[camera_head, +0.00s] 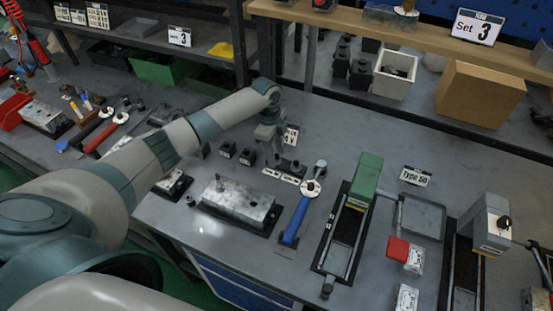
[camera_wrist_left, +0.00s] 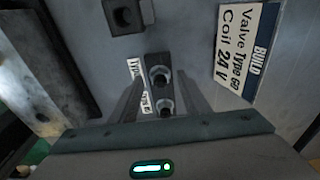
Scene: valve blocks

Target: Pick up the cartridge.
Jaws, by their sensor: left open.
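My left gripper (camera_head: 272,148) points down over the row of small parts near the back of the grey bench. In the left wrist view its two fingers (camera_wrist_left: 160,92) are apart, with nothing clasped between them. Two small metal-topped parts, which look like cartridges, show in the gap: one cartridge (camera_wrist_left: 160,76) farther up the picture and another (camera_wrist_left: 166,104) nearer the palm. They stand on a dark holder with white labels (camera_wrist_left: 136,70) beside it. I cannot tell whether the fingers touch either one. In the head view the arm partly hides this holder (camera_head: 291,164). My right gripper is not in view.
A black block with a hole (camera_wrist_left: 123,15) lies close by. A sign (camera_wrist_left: 240,45) reading Valve Type 60, Coil 24 V stands right of the fingers. A metal valve block (camera_head: 238,202), a blue-handled tool (camera_head: 295,220) and a green-topped vise (camera_head: 366,180) occupy the bench in front.

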